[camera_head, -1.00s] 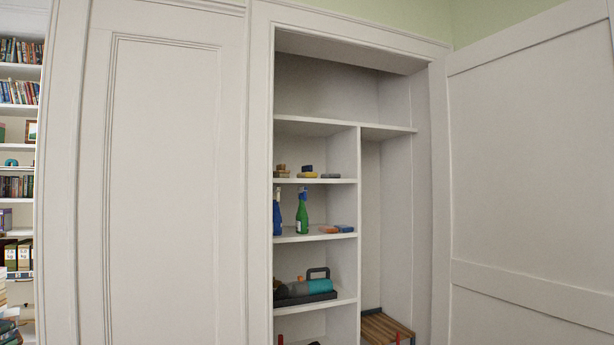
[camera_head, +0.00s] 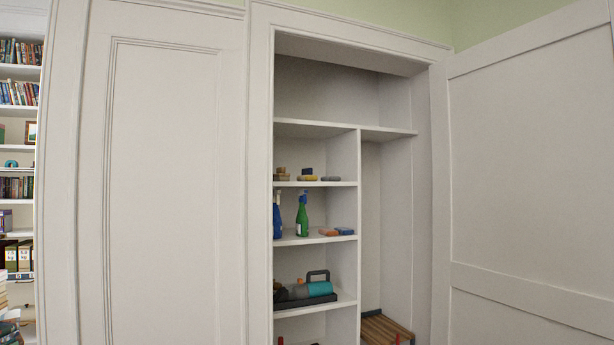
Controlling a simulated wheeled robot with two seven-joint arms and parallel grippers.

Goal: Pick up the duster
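No duster can be made out for certain in this view. The open cupboard (camera_head: 359,150) has shelves on its left side. A green spray bottle (camera_head: 302,217) and a blue bottle (camera_head: 277,216) stand upright on one shelf. Small blocks or sponges lie beside them, one orange (camera_head: 328,232) and one blue (camera_head: 344,231). A dark tray (camera_head: 309,302) on the shelf below holds a teal-and-grey item (camera_head: 318,289) with a dark handle. Neither of my grippers shows.
The cupboard door (camera_head: 530,170) stands open at the right. A closed panel (camera_head: 165,190) is at the left. A slatted wooden piece (camera_head: 384,327) lies low in the tall right compartment. A bookshelf (camera_head: 17,170) stands at the far left. Small blocks (camera_head: 307,178) sit on the upper shelf.

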